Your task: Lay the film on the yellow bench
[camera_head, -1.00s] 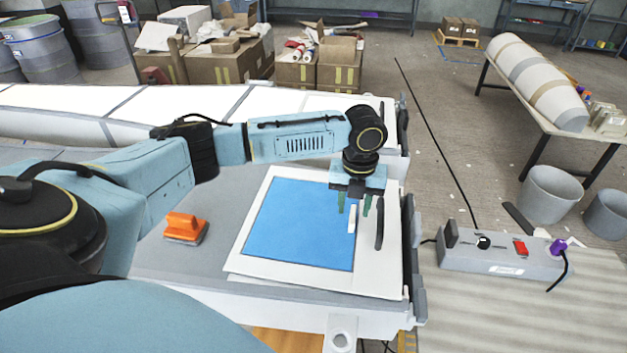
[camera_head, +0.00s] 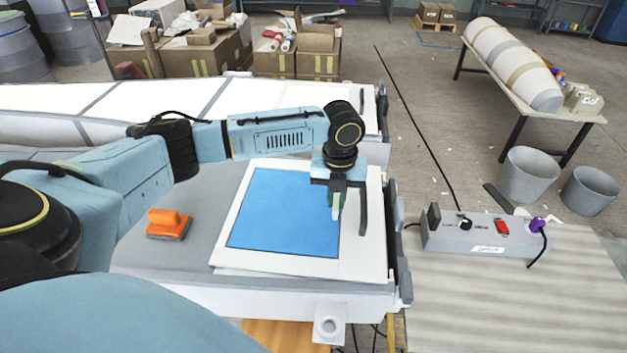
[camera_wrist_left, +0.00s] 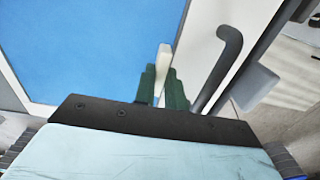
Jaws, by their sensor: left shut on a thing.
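The film appears to be the flat blue sheet (camera_head: 285,215) with a white border, lying on a grey-topped worktable (camera_head: 195,225). A small whitish tab (camera_head: 336,213) stands at the blue sheet's right edge. My left gripper (camera_head: 338,198) points down there, its green fingers shut on the tab. In the left wrist view, the tab (camera_wrist_left: 163,62) shows between the fingers (camera_wrist_left: 161,88), with the blue sheet (camera_wrist_left: 85,50) to the left. The sheet lies flat, and I see no lift. My right gripper is out of view. I cannot clearly make out a yellow bench.
A dark bent handle (camera_head: 362,208) stands just right of the gripper. An orange-handled tool (camera_head: 168,222) lies left of the sheet. A grey control box (camera_head: 485,236) sits to the right. A wooden yellowish surface (camera_head: 285,333) shows at the bottom edge.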

